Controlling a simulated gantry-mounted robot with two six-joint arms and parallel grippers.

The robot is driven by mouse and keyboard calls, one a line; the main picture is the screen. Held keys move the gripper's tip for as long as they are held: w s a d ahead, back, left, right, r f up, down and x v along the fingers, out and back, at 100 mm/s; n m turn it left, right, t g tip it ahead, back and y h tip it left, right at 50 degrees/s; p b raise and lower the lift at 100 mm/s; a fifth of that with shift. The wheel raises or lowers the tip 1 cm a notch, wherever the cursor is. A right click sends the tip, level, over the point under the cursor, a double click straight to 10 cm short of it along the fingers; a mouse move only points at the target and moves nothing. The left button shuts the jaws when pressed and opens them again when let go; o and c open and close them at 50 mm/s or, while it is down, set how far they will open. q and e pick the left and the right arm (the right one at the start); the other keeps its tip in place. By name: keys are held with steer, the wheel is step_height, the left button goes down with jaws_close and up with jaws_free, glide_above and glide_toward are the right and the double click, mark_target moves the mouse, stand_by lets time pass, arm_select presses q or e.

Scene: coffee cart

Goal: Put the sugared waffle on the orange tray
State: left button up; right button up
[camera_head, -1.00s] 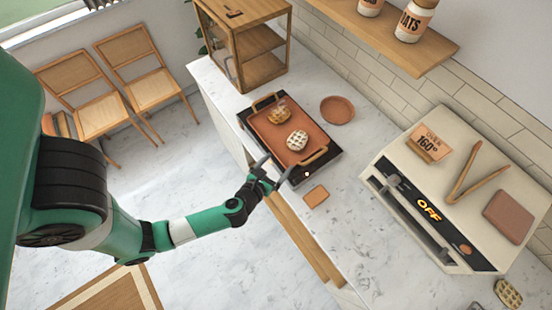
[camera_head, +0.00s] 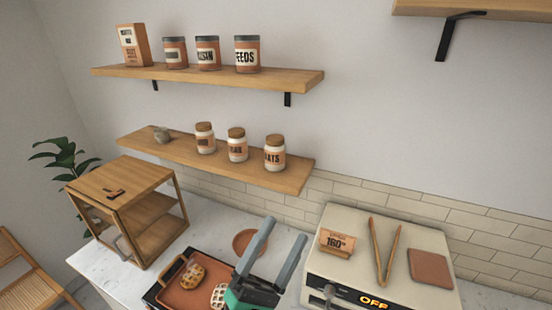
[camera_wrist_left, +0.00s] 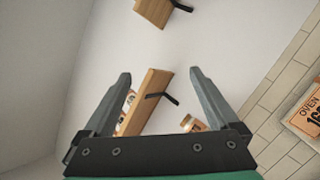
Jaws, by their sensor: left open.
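The orange tray (camera_head: 173,297) sits at the bottom of the head view, partly cut off. A pale, white-dusted waffle (camera_head: 218,297), which looks like the sugared one, lies on it, partly cut off by the frame edge. A browner waffle with a dark topping (camera_head: 193,276) lies beside it. My left gripper (camera_head: 285,228) is open and empty, right of the tray, its fingers pointing up. In the left wrist view the open fingers (camera_wrist_left: 160,75) have only wall and shelves beyond them. My right gripper is not in view.
A round terracotta plate (camera_head: 244,241) is behind my gripper. A wooden cabinet (camera_head: 128,212) stands left, an oven (camera_head: 390,285) with tongs (camera_head: 384,252) on top stands right. Shelves with jars (camera_head: 215,160) hang above.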

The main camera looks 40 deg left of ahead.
arm_select(q)
steer(key=s+d+r+m+h, duration=0.1)
steer(key=d+r+m+h, duration=0.4)
steer(key=r+m, duration=0.45)
steer(key=s+d+r+m+h, duration=0.1)
steer(key=d+r+m+h, duration=0.2)
steer(key=r+m+h, duration=0.65)
steer(key=s+a+r+m+t+y, duration=0.1)
steer(key=s+a+r+m+y, duration=0.2)
steer(key=r+y, duration=0.5)
steer(key=a+m+y, duration=0.1)
steer(key=m+y, duration=0.1)
steer(key=y, duration=0.1)
steer(key=shift+s+a+m+t, duration=0.2)
steer(key=shift+m+t, duration=0.1)
steer(key=shift+t, duration=0.1)
steer(key=shift+r, duration=0.1)
